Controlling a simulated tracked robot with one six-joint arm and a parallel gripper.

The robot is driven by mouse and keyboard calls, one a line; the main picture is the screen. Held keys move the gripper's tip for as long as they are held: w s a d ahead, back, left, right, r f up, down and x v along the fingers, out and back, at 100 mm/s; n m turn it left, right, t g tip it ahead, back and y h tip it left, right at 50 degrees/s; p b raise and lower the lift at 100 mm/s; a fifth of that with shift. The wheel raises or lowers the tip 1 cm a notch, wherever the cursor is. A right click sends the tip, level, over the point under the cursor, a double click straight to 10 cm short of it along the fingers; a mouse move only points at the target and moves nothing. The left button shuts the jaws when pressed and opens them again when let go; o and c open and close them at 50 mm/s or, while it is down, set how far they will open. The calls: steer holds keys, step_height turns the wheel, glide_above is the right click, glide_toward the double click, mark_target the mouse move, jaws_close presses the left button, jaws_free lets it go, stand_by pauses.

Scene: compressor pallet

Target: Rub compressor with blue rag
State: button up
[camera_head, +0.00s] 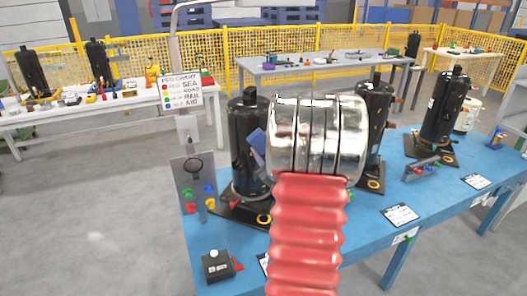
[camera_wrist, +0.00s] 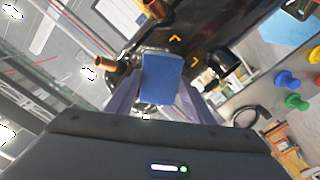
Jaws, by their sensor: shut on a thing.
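The blue rag (camera_wrist: 161,80) is a small blue block between the two fingers of my gripper (camera_wrist: 158,92) in the wrist view. My gripper is shut on it. In the head view the rag (camera_head: 258,141) shows tilted in front of the right side of a black upright compressor (camera_head: 243,130), on a dark base plate at the blue table's left. The compressor's black body (camera_wrist: 205,22) with copper stubs lies just beyond the rag in the wrist view. I cannot tell whether rag and compressor touch.
More black compressors stand on the blue table (camera_head: 345,232), one behind my arm (camera_head: 374,110) and one farther right (camera_head: 443,110). A peg panel (camera_head: 192,187) stands left of the near compressor. A black switch box (camera_head: 217,266) sits at the front left corner.

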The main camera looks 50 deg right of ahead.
mark_target(262, 154)
steer(key=shift+w+d, duration=0.1)
stand_by(0.6)
steer(key=shift+f, duration=2.05)
steer(key=v, duration=0.6)
steer(key=v, duration=0.3)
